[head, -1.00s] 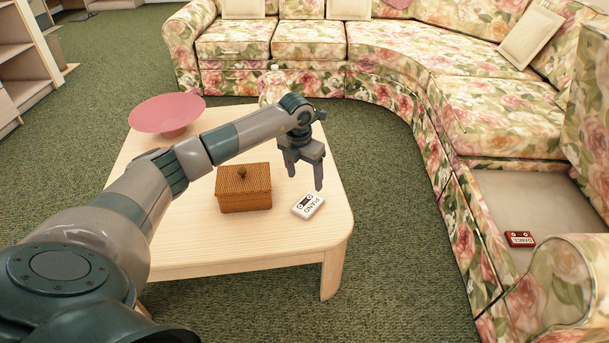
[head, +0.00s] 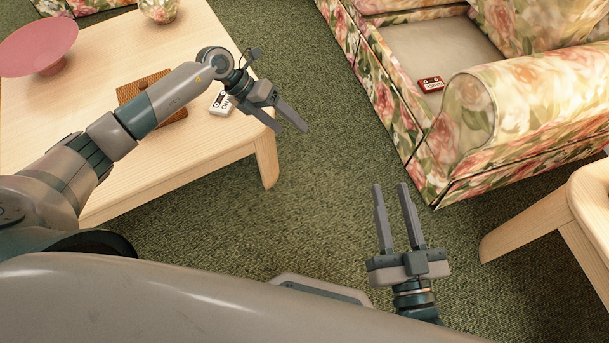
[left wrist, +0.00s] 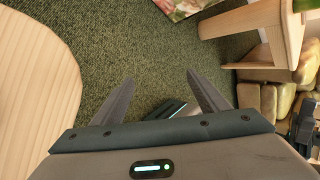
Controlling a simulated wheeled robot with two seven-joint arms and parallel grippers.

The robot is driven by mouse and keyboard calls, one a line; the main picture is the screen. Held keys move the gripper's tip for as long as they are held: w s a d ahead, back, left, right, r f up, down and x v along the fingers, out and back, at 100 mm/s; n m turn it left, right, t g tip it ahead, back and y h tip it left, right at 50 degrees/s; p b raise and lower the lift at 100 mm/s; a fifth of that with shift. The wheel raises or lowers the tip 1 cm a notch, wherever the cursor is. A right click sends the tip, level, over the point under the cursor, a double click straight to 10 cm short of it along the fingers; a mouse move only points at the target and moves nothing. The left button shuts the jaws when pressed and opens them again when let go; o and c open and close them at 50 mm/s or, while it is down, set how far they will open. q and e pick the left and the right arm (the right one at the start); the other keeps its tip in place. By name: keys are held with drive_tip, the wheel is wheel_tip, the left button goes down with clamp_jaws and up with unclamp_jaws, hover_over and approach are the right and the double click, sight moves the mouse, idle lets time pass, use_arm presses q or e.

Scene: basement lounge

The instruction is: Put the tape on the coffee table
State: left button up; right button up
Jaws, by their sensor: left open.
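A red cassette tape (head: 431,84) lies flat on the bare beige seat base of the floral sofa. A white cassette tape (head: 219,103) lies on the light wood coffee table (head: 195,35), partly hidden by my left gripper. My left gripper (head: 292,129) is open and empty, above the carpet just off the table's right corner, left of the red tape. The left wrist view shows its spread fingers (left wrist: 160,76) over carpet, with no tape between them. My right gripper (head: 390,186) is open and empty over the carpet, below the red tape in the picture.
The sofa's rounded arm (head: 468,112) is beside the red tape. Another wooden table (head: 590,200) is at right. Carpet between is clear.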

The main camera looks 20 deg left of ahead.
use_arm(q)
drive_tip(key=s+d+r+n+t+h, duration=0.1)
drive_tip(key=s+d+r+n+h, duration=0.1)
drive_tip(key=s+d+r+h, duration=0.4)
drive_tip(key=s+d+r+n+t+h, duration=0.1)
drive_tip(key=s+d+r+n+h, duration=0.1)
drive_tip(key=s+d, duration=0.35)
drive_tip(key=s+d+r+n+h, duration=0.2)
drive_tip(key=s+d+r+h, duration=0.15)
drive_tip(key=d, duration=0.55)
drive_tip(key=s+a+r+n+t+y, duration=0.1)
drive_tip(key=a+r+n+t, duration=0.15)
drive_tip(key=n+t, duration=0.5)
drive_tip(key=s+a+r+n+t+y, duration=0.1)
drive_tip(key=r+n+t+y, duration=0.1)
drive_tip(key=r+n+t, duration=0.35)
drive_tip(key=s+a+f+n+t+y, duration=0.1)
drive_tip(key=s+a+f+n+y, duration=0.1)
drive_tip(key=n, duration=0.6)
drive_tip(key=s+a+f+n+t+y, duration=0.1)
drive_tip(key=s+a+f+n+y, duration=0.1)
drive_tip(key=a+f+n+y, duration=0.2)
drive_tip(key=n+y, duration=0.3)
drive_tip(key=n, duration=0.1)
drive_tip(key=shift+s+f, duration=0.15)
drive_tip(key=shift+s, duration=0.25)
